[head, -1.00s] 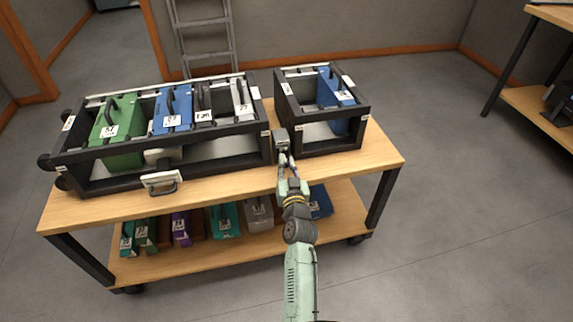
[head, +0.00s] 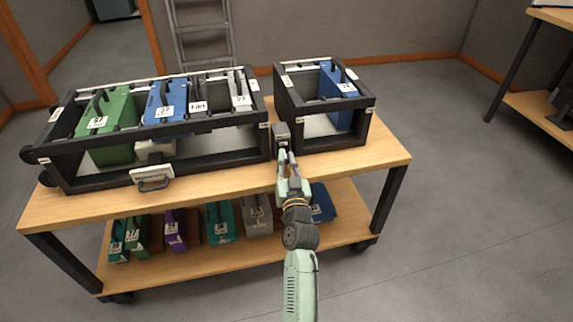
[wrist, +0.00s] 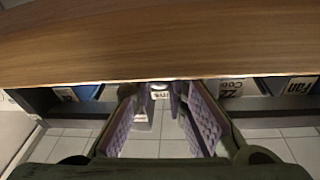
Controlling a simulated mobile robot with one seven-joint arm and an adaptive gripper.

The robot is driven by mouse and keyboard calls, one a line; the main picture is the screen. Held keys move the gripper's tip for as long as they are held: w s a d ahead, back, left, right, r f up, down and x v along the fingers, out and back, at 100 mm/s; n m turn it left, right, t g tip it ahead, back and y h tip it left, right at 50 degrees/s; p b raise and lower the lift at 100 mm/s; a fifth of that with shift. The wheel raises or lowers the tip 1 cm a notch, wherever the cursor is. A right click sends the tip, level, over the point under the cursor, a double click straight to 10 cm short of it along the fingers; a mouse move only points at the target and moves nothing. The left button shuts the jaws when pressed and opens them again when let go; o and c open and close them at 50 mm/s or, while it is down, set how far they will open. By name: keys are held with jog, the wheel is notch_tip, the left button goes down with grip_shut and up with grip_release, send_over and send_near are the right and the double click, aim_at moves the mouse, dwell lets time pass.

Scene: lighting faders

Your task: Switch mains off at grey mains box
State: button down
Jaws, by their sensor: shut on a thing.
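The grey mains box (head: 281,135) stands on the bench top in the narrow gap between the two black racks, near the front edge. My gripper (head: 287,158) reaches up to its front from below and is shut on a small part there, which I take to be the mains switch. The fingertips cover that part in the head view. In the wrist view my gripper's two padded fingers (wrist: 161,100) point at the bench edge, with a small light part between their tips. The switch's position cannot be made out.
The left rack (head: 215,155) holds green, blue and grey units; the right rack (head: 364,100) holds a blue one. Both flank the mains box closely. The wooden bench top (head: 230,180) overhangs a lower shelf (head: 180,262) of several cases. The floor in front is clear.

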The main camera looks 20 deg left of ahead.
jog(key=shift+r, duration=0.1)
jog(key=c, duration=1.6)
grip_release()
jog(key=shift+v, duration=3.8)
jog(key=shift+o, duration=0.2)
